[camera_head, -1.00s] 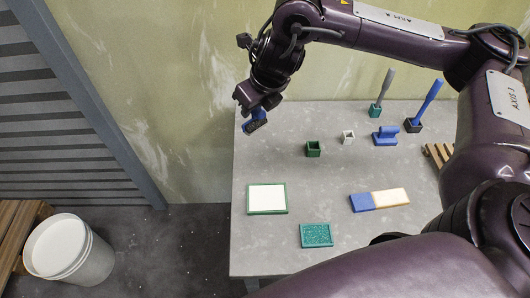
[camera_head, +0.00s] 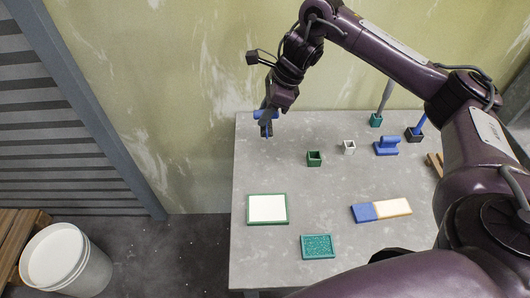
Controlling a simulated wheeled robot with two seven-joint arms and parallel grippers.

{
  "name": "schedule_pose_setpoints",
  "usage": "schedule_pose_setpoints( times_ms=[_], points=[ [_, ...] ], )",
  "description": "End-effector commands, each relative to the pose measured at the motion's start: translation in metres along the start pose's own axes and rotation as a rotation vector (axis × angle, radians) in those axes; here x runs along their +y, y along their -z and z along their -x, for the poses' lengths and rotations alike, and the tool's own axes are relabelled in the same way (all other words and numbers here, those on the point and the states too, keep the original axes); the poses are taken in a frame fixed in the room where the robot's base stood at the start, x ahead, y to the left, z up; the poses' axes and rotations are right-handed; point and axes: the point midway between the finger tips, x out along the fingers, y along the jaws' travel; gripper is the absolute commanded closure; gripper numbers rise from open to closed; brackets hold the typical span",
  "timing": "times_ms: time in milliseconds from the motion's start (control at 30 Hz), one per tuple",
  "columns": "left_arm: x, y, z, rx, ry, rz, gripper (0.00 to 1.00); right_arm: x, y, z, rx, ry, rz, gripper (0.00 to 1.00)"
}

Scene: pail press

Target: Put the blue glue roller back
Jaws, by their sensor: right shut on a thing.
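My right gripper (camera_head: 266,122) points down near the back left corner of the grey table. It is shut on a small blue tool (camera_head: 266,115), which looks like the blue glue roller; the fingers hide part of it. It appears held above the table, with a thin blue part pointing down. A second blue piece (camera_head: 386,147), a block with a raised part on a flat base, stands at the back right of the table. I cannot tell if it is a holder. My left gripper is not in view.
On the grey table (camera_head: 335,185) are a green cup (camera_head: 314,158), a white cup (camera_head: 349,147), green-framed white pad (camera_head: 267,208), green pad (camera_head: 317,246), and blue-and-cream block (camera_head: 381,210). Tall handles stand in green (camera_head: 376,120) and black holders (camera_head: 413,135). A white pail (camera_head: 66,258) stands at lower left.

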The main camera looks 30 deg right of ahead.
Motion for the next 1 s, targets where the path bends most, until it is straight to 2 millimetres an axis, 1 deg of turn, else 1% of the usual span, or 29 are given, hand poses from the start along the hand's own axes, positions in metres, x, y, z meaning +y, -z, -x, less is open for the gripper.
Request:
schedule_pose_setpoints(
  times_ms=[33, 200, 300, 400, 567, 633, 800, 1000],
  points=[
    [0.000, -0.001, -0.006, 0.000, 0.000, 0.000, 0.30, 0.001, 0.006, -0.016, -0.001, -0.006, -0.003, 0.96],
    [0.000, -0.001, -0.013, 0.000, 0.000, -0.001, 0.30, 0.002, 0.023, -0.052, -0.001, -0.006, -0.005, 0.96],
    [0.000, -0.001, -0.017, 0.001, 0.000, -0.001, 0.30, 0.001, 0.031, -0.071, -0.001, -0.005, -0.004, 0.96],
    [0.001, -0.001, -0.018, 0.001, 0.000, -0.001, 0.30, 0.001, 0.037, -0.084, -0.002, -0.003, -0.004, 0.96],
    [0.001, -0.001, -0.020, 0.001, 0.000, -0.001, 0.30, 0.000, 0.042, -0.094, -0.002, 0.000, -0.002, 0.96],
    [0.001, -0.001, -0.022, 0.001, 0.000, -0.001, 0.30, 0.001, 0.046, -0.103, 0.000, -0.002, -0.004, 0.96],
    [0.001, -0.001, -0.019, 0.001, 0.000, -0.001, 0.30, 0.000, 0.055, -0.122, -0.001, -0.001, -0.003, 0.96],
    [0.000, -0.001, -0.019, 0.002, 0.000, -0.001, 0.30, -0.001, 0.057, -0.126, 0.000, 0.003, -0.001, 0.96]
  ],
)
